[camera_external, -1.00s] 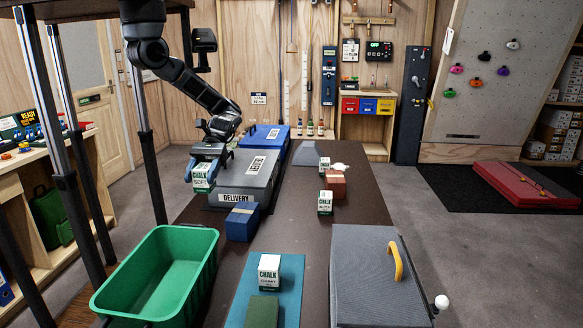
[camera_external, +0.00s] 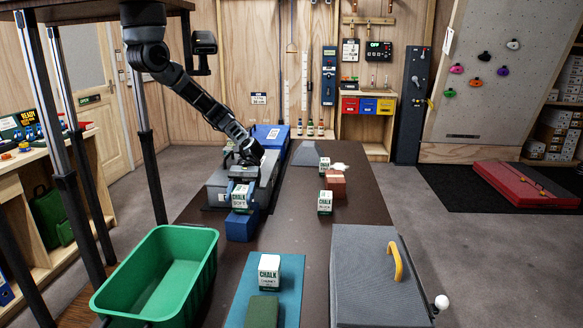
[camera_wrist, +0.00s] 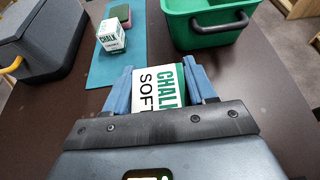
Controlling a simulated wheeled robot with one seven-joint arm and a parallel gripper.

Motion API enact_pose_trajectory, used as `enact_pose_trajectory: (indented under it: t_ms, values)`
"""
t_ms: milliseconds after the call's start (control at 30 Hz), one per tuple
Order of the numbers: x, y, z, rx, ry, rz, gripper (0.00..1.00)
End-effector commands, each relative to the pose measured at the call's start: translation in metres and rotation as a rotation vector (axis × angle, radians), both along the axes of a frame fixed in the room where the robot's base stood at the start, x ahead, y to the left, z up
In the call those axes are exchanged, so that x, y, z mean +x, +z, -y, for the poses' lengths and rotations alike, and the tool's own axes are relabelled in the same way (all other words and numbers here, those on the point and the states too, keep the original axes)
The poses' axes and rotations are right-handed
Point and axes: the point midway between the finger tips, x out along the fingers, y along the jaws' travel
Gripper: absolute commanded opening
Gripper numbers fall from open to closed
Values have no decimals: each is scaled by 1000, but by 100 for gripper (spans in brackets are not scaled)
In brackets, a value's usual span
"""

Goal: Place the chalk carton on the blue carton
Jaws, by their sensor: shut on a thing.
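My gripper (camera_external: 241,182) is shut on a white and green chalk carton (camera_external: 239,198) marked "CHALK SOFT". The wrist view shows this carton (camera_wrist: 158,90) between two blue fingers (camera_wrist: 160,76). The carton looks upright. The blue carton (camera_external: 240,228) is on the dark table, directly below the held carton in the external view. I cannot tell whether the two touch or a small gap is left. The blue carton is hidden in the wrist view.
The green bin (camera_external: 152,280) stands front left. Another chalk carton (camera_external: 269,270) is on the blue mat (camera_external: 290,300), beside a green block (camera_external: 262,311). A grey delivery box (camera_external: 216,178) is behind the blue carton. The grey case (camera_external: 370,270) is front right.

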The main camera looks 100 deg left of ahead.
Motion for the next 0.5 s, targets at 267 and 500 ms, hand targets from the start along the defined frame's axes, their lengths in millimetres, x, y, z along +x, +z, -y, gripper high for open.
enact_pose_trajectory:
  t_ms: [267,500]
  values:
    - [0,-8,0,0,0,1,22]
    - [0,-10,0,0,0,1,59]
